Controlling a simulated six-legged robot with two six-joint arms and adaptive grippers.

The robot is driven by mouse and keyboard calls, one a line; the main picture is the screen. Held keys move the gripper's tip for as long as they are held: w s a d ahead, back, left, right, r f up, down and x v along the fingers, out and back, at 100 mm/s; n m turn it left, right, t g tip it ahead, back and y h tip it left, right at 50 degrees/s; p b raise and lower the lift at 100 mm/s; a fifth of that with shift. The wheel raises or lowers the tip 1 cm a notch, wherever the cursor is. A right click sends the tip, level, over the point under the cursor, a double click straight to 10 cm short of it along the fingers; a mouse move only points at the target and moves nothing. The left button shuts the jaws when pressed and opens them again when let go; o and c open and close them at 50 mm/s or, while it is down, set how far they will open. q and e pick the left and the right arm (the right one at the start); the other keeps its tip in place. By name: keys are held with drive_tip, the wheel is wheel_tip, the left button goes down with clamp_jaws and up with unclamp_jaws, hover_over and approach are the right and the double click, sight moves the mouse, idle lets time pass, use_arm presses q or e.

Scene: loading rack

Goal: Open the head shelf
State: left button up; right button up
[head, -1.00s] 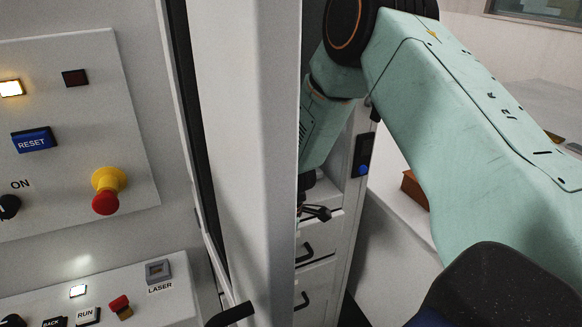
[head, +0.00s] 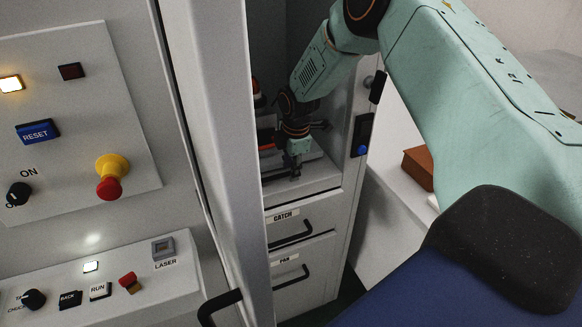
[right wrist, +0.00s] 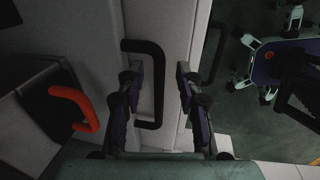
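My right gripper (head: 293,172) points down at the front of the open cabinet, above the drawers, in the head view. In the right wrist view its fingers (right wrist: 157,85) are open, one on each side of a black bar handle (right wrist: 158,70) on a pale panel. I cannot tell whether they touch it. No label reading "head" is legible. Below the gripper are a drawer labelled CATCH (head: 318,211) and a lower one labelled PAN (head: 318,258), both looking shut, each with a black handle. My left gripper is not in view.
The cabinet's tall pale door edge (head: 215,130) stands left of my right arm. A control panel (head: 75,120) with buttons and a red-yellow knob is farther left. An orange handle (right wrist: 78,105) lies left of the fingers in the wrist view. A brown box (head: 418,167) is at right.

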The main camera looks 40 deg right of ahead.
drive_tip(key=shift+w+a, duration=0.25)
drive_tip(key=shift+a, duration=0.4)
drive_tip(key=shift+s+d+f, duration=0.1)
drive_tip(key=shift+d+f, duration=0.15)
drive_tip(key=shift+d, duration=0.3)
drive_tip(key=c, duration=0.4)
drive_tip(key=shift+a+r, duration=0.1)
drive_tip(key=shift+a, duration=0.2)
clamp_jaws()
